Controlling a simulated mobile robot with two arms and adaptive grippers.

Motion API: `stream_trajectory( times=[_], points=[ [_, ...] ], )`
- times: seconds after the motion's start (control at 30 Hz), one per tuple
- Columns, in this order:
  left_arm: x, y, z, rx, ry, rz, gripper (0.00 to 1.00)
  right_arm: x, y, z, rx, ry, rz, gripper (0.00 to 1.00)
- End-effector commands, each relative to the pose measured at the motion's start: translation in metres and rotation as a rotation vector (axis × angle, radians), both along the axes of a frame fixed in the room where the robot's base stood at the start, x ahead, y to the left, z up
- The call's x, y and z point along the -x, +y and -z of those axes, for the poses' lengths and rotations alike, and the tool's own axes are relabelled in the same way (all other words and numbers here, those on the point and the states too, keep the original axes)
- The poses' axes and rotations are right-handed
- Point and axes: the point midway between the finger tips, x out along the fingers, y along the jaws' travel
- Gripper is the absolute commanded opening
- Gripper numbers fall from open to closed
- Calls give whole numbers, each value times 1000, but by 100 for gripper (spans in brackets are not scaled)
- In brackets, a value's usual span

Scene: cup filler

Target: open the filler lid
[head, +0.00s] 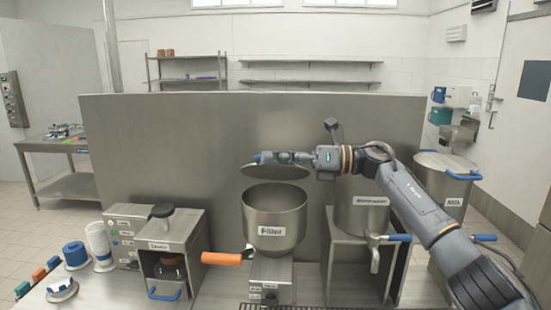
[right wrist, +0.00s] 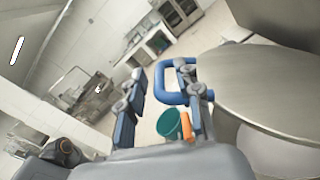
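The filler (head: 275,232) is a steel pot with a "Filler" label, standing at the middle of the counter. Its round steel lid (head: 275,173) is above the pot, with a gap between lid and rim. My right gripper (head: 272,157) is at the lid's upper left. In the right wrist view the lid (right wrist: 265,90) fills the right side, with its blue loop handle (right wrist: 163,84) beside the gripper (right wrist: 163,105). The fingers are apart, and the right one overlaps the handle loop. Whether it passes through the loop is unclear. My left gripper is not in view.
An orange handle (head: 222,258) sticks out left of the filler. A dispenser machine (head: 165,245) stands further left, beside cups (head: 98,240). A steel pot (head: 362,214) stands right of the filler, and a milk container (head: 446,185) beyond it. A steel panel (head: 170,140) rises behind.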

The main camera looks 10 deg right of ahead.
Motion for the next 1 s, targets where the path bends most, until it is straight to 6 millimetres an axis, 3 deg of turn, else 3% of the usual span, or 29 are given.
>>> stream_trajectory(
  times=[0.17, 0.6, 0.77, 1.0],
  points=[
    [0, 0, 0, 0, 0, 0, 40, 3, -19, 0, 0, 0, 2, 34],
    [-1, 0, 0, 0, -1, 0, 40, 20, -103, 0, -1, 1, 3, 34],
    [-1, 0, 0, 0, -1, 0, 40, 23, -115, 0, -1, 1, 0, 34],
    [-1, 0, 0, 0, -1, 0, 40, 23, -117, 0, 0, 0, -1, 34]
  ],
)
